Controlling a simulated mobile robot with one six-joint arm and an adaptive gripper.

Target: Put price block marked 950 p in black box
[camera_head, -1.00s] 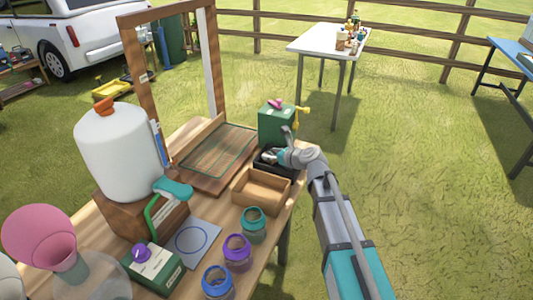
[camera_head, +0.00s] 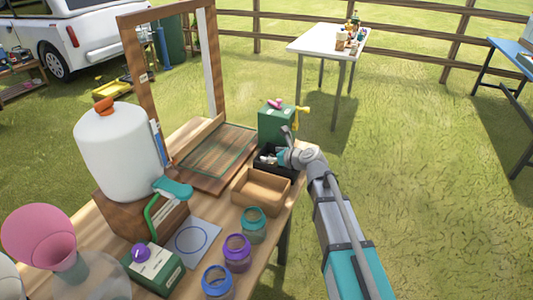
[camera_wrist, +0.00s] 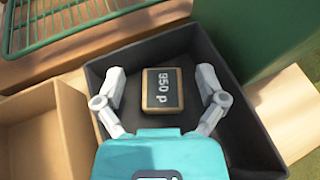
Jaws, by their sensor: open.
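The price block marked 950 p (camera_wrist: 162,91) lies face up inside the black box (camera_wrist: 247,143), a dark board with a light wooden edge. My gripper (camera_wrist: 162,86) is open, with one finger on each side of the block and a gap on both sides. In the head view my gripper (camera_head: 270,158) is at the black box (camera_head: 287,172), which is partly hidden by it. The block is too small to make out clearly there.
An empty wooden tray (camera_head: 262,190) stands beside the black box, and a green box (camera_head: 276,124) is behind it. A rack (camera_head: 214,155) lies to the left. Several jars stand nearer, including a teal-rimmed one (camera_head: 253,226).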

